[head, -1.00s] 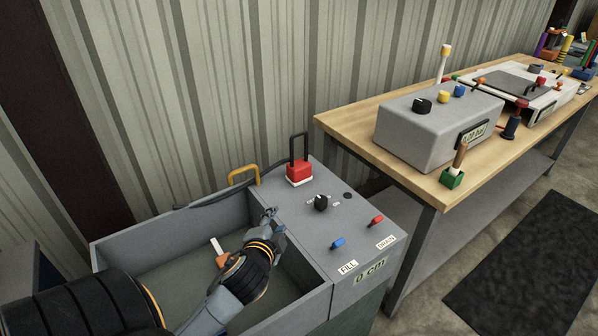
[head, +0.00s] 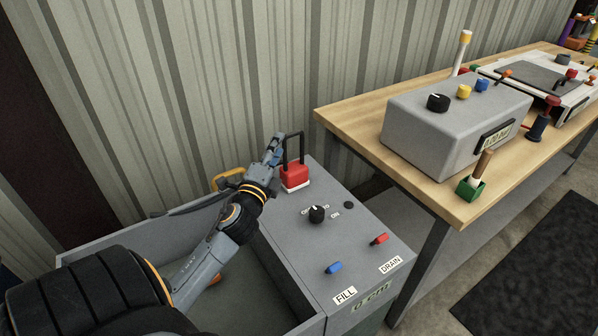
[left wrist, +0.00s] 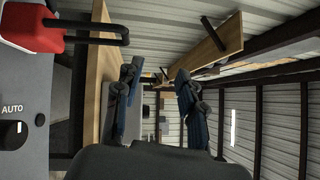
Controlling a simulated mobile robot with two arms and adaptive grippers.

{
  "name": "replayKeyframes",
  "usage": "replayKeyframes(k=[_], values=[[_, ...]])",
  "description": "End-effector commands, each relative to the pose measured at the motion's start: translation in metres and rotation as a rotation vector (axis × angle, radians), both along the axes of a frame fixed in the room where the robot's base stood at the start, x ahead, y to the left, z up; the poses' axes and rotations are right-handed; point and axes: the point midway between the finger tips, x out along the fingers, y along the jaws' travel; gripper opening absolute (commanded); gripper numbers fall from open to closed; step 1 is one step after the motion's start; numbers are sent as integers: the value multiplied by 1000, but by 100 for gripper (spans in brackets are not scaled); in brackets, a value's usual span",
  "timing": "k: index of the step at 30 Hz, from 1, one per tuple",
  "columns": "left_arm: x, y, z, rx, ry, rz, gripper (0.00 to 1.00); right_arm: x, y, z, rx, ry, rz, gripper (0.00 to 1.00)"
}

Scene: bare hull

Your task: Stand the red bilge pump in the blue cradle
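The red bilge pump (head: 294,177) is a small red block with a tall black loop handle, upright on a white base on the grey panel beside the tank. It also shows at the upper left of the left wrist view (left wrist: 32,28). My left gripper (head: 277,146) is just left of the pump's handle in the head view. In the left wrist view its two fingers (left wrist: 159,72) are spread with nothing between them, and the pump lies outside them to the left. I cannot make out the blue cradle. My right gripper is not in view.
The panel carries a black knob (head: 317,214), a blue switch (head: 333,267) and a red switch (head: 379,239). The open grey tank (head: 100,254) lies under my left arm. A wooden bench (head: 352,119) at the right holds a grey instrument box (head: 440,133).

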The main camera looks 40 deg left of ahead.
Motion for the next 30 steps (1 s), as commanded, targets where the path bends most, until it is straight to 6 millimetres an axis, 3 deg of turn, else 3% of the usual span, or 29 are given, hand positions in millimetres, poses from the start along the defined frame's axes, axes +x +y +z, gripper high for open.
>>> replayKeyframes(k=[1, 9, 15, 20, 30], values=[[0, 0, -13, -1, 0, 0, 40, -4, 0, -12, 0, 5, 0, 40], [0, 0, -47, -2, 0, 0, 40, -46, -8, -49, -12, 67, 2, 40], [-1, 0, -67, -2, 0, 0, 40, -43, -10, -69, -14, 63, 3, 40], [10, 4, -65, -1, -2, 0, 40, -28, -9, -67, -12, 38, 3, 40], [67, 30, -57, -3, -1, 1, 40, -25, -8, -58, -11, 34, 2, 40]])
